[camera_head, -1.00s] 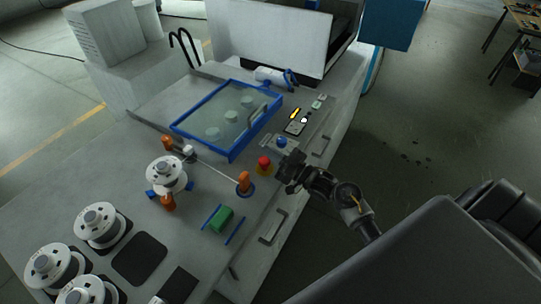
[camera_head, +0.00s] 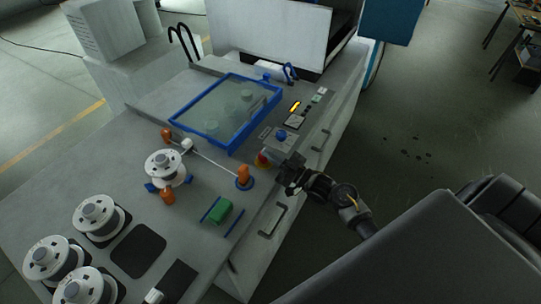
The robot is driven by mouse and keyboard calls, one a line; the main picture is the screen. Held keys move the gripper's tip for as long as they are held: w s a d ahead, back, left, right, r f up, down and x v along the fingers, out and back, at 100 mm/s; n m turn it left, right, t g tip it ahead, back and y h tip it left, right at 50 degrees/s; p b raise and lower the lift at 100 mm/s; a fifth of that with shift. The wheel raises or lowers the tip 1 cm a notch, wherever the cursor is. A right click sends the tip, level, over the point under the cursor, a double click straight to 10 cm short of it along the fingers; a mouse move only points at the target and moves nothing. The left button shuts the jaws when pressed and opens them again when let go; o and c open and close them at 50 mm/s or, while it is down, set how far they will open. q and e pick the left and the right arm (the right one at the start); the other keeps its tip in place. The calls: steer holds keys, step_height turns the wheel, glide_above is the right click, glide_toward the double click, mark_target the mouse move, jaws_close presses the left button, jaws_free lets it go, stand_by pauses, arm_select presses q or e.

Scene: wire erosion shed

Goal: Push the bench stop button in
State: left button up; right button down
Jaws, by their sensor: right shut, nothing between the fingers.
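The red stop button (camera_head: 262,157) sits on a yellow base near the right edge of the grey bench (camera_head: 190,225), just behind the orange post. It is partly visible, close to the left of my right gripper (camera_head: 286,170). My right gripper is shut and empty, with its dark fingers low over the bench edge. Whether it touches the button cannot be told from this angle. My left gripper is not in view.
A blue knob (camera_head: 281,136) stands just behind the button. The blue-framed clear lid (camera_head: 231,152) lies further left. An orange post (camera_head: 243,175) and a green block (camera_head: 220,211) stand in front. Spools (camera_head: 96,214) fill the left front.

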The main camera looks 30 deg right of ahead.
steer(key=shift+s+a+f, duration=0.1)
steer(key=shift+s+f, duration=0.05)
steer(key=shift+f, duration=0.25)
steer(key=shift+s+a+f, duration=0.1)
steer(key=shift+f, duration=0.3)
steer(key=r+p, duration=0.2)
steer(key=r, duration=0.1)
steer(key=r+p, duration=0.2)
steer(key=shift+w+d, duration=0.2)
steer(key=shift+w, duration=0.2)
steer(key=shift+s+d+f, duration=0.15)
steer(key=shift+s+d, duration=0.05)
steer(key=shift+s, duration=0.05)
steer(key=b+v, duration=0.4)
steer(key=v, duration=0.5)
steer(key=shift+s+r, duration=0.15)
steer(key=shift+r, duration=0.25)
steer(key=shift+d, duration=0.1)
